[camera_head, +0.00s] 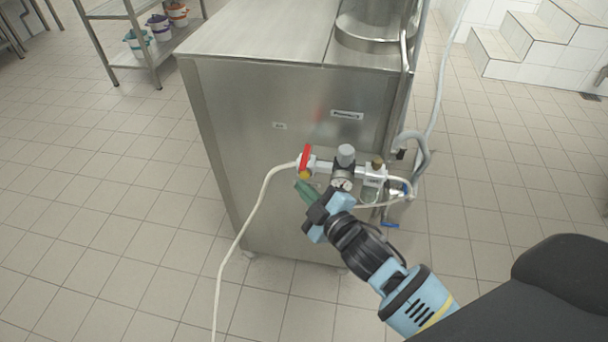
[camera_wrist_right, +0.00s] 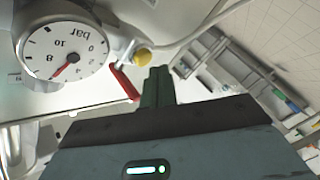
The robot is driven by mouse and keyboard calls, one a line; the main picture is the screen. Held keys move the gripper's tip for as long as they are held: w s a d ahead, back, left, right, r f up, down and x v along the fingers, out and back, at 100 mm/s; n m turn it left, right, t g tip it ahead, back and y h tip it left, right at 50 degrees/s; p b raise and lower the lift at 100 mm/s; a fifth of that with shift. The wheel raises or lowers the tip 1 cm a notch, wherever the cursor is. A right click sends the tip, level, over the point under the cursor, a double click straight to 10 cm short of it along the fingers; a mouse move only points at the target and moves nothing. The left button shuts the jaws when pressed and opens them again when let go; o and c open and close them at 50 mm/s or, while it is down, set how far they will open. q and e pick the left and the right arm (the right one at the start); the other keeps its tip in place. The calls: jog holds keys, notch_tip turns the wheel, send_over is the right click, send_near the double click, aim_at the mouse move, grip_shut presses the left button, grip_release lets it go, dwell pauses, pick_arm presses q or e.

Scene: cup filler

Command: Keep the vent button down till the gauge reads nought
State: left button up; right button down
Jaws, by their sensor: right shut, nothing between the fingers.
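In the head view the gauge (camera_head: 342,184) is small and partly behind my gripper. A round yellow button (camera_wrist_right: 143,57), perhaps the vent button, sits beside a red lever (camera_wrist_right: 124,83); the button also shows in the head view (camera_head: 305,174). My right gripper (camera_head: 304,190) is shut and empty, its green fingertips (camera_wrist_right: 158,72) close below the button. I cannot tell whether they touch it. My left gripper is out of view.
The valve assembly is on the side of a steel machine (camera_head: 270,100). A pale hose (camera_head: 243,235) hangs from its left end. A grey regulator knob (camera_head: 346,152) and a brass fitting (camera_head: 377,163) stand to the right. Open tiled floor lies left.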

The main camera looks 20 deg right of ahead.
jog(key=shift+w+d, duration=0.2)
jog(key=shift+w, duration=0.05)
jog(key=shift+w+d, duration=0.25)
jog(key=shift+w, duration=0.15)
dwell(0.8)
dwell(0.6)
dwell(0.8)
dwell(0.7)
dwell(0.9)
